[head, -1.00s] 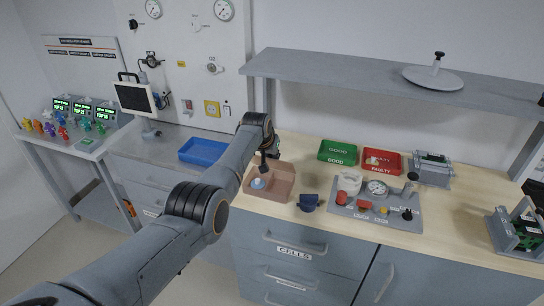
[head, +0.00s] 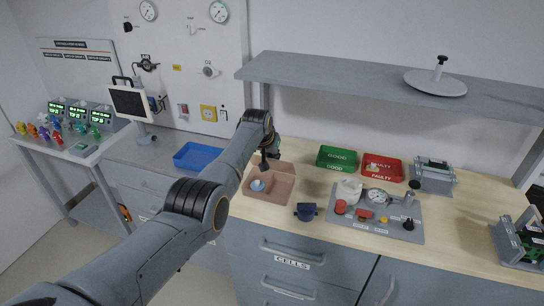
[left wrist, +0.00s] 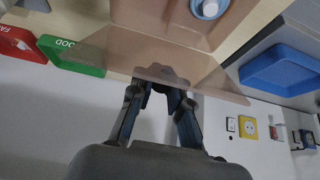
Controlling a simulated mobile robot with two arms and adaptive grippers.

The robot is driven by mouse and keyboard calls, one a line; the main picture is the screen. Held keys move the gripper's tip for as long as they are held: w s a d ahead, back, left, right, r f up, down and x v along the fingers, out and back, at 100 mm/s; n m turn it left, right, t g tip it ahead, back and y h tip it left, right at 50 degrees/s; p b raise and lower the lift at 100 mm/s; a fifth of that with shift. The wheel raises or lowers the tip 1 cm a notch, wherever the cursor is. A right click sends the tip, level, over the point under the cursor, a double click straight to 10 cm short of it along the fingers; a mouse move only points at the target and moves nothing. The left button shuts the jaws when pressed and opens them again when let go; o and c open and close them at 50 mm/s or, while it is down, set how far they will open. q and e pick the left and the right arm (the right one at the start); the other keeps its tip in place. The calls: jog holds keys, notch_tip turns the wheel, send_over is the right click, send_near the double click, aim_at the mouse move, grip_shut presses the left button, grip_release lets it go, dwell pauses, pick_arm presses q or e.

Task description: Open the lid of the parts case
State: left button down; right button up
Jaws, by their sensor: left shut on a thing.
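The parts case (head: 272,197) is a pinkish-brown box on the wooden worktop, left of centre in the head view. A round blue-and-white part (head: 257,185) lies inside it and also shows in the left wrist view (left wrist: 208,9). The case's lid (head: 284,170) stands raised at the back. In the left wrist view the lid (left wrist: 110,48) is a wide brown panel across the middle. My left gripper (left wrist: 160,82) is shut on the lid's edge. In the head view the gripper (head: 270,162) is partly hidden behind my own arm. My right gripper is not in view.
A blue tray (head: 198,156) lies left of the case. Green (head: 337,158) and red (head: 382,168) bins stand behind to the right. A shelf (head: 330,75) hangs above.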

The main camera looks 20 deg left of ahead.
pick_arm(q)
jog(key=shift+s+r, duration=0.15)
jog(key=shift+r, duration=0.05)
jog(key=shift+w+f, duration=0.2)
jog(key=shift+s+r, duration=0.1)
dwell(0.4)
jog(key=c, duration=1.3)
grip_release()
jog(key=shift+c, duration=0.2)
jog(key=v, duration=1.2)
